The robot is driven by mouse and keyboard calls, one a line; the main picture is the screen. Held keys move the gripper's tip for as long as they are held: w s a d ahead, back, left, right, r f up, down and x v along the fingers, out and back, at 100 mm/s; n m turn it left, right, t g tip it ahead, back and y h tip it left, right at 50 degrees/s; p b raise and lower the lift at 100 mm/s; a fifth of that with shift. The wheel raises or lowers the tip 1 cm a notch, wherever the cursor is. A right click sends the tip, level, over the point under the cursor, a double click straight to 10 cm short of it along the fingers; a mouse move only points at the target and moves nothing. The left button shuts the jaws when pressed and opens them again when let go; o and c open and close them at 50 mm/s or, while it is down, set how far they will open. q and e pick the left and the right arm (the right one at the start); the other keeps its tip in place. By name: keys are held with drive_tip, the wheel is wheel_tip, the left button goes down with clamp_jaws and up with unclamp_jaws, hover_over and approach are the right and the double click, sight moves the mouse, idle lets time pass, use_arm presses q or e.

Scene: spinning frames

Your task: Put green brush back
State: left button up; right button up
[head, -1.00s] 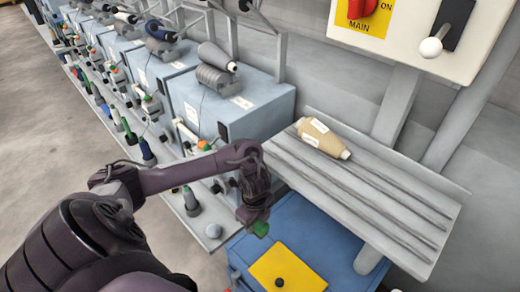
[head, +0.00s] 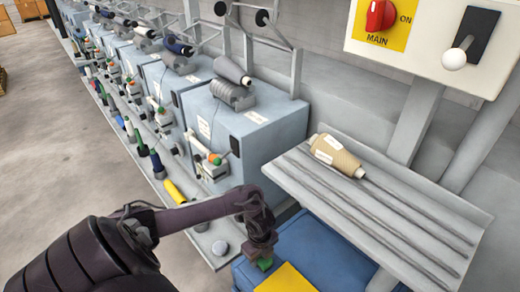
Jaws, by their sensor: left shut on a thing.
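My left gripper (head: 262,254) comes in from the left and points down over the blue cabinet (head: 312,252). It is shut on a small green thing, the green brush (head: 265,264), of which only a bit shows below the fingers. The brush is near the left edge of the yellow panel (head: 287,280) on the cabinet top; I cannot tell whether it touches the cabinet. My right gripper is not in view.
A grey ribbed shelf (head: 385,215) with a beige yarn cone (head: 336,156) stands right of the gripper. A spinning machine (head: 245,120) with spools along its ledge runs to the far left. A control box (head: 430,40) hangs above the shelf.

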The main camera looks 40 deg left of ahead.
use_arm(q)
drive_tip(key=shift+f, duration=0.15)
drive_tip(key=o, duration=1)
drive_tip(key=shift+c, duration=0.2)
wheel_tip(320, 180, up, 11)
drive_tip(key=p, duration=0.3)
drive_tip(key=shift+r, duration=0.75)
drive_tip(key=shift+s, duration=0.1)
